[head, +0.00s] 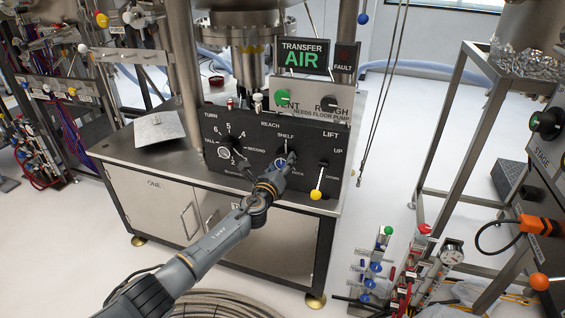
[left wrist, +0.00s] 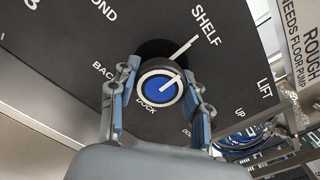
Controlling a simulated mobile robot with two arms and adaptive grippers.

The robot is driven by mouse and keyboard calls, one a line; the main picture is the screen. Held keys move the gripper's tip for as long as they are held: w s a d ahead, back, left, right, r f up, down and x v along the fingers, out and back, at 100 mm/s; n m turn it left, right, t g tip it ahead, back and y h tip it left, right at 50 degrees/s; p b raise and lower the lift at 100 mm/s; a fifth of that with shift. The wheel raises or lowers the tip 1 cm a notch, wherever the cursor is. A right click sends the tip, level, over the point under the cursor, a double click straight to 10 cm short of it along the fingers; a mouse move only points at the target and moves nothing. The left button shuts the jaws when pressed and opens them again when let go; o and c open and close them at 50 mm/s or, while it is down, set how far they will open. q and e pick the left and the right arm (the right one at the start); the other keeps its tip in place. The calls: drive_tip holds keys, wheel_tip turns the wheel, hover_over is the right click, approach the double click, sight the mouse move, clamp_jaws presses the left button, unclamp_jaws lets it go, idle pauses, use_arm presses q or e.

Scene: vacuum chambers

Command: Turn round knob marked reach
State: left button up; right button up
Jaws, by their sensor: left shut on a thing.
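The round reach knob (left wrist: 160,86) has a blue face with a white pointer line, and sits on a black control panel (head: 225,127). In the left wrist view its pointer aims up and right, toward the SHELF label; BACK and DOCK labels lie on its lower left. My left gripper (left wrist: 160,98) has one finger on each side of the knob and is shut on it. In the head view the left gripper (head: 283,163) covers most of the knob, below the REACH and SHELF lettering. My right gripper is not in view.
Left of the knob on the panel is a numbered turn dial (head: 226,149). To the right is a lift lever with a yellow ball (head: 316,195). Green (head: 283,97) and black (head: 329,102) knobs sit above. A coiled hose (head: 225,304) lies on the floor.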

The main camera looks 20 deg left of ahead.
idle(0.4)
use_arm(q)
drive_tip(key=o, duration=1.2)
drive_tip(key=shift+c, duration=0.2)
drive_tip(key=s, duration=1.2)
drive_tip(key=shift+a, duration=0.2)
